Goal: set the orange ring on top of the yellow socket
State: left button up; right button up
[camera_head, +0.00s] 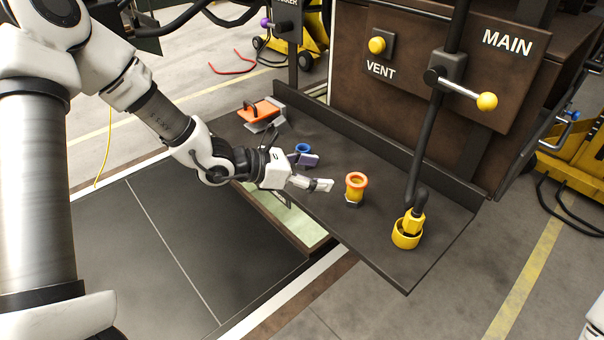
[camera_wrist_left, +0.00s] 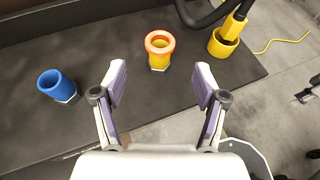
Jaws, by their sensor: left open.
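The orange ring (camera_head: 357,179) sits on top of the short yellow socket (camera_head: 354,192) on the dark shelf. In the left wrist view the ring (camera_wrist_left: 160,40) looks level around the top, with the yellow socket (camera_wrist_left: 159,62) showing inside and below it. My left gripper (camera_head: 314,172) is open and empty, to the left of the socket and apart from it. In the left wrist view its two spread fingers (camera_wrist_left: 160,80) point toward the ring with a clear gap. My right gripper does not show.
A blue socket (camera_head: 302,148) stands behind my left gripper. A larger yellow socket (camera_head: 406,236) with a hose plug in it stands to the right. An orange-handled tool (camera_head: 260,110) lies at the far left of the shelf. The brown panel (camera_head: 440,60) rises behind.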

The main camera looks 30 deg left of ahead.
pick_arm(q)
jog(key=s+a+f+m+g+y, duration=0.3)
jog(key=s+f+m+g+y, duration=0.25)
jog(key=s+f+m, duration=0.55)
jog(key=s+a+f+m+g+y, duration=0.35)
jog(key=s+f+m+g, duration=0.3)
jog(key=s+f, duration=0.8)
jog(key=s+d+f+m+t+b, duration=0.2)
jog(key=d+f+m+b, duration=0.3)
jog(key=f+m, duration=0.4)
notch_tip(320, 180, down, 3)
jog(key=shift+s+d+r+m, duration=0.2)
jog(key=shift+s+m, duration=0.15)
jog(key=shift+s, duration=0.25)
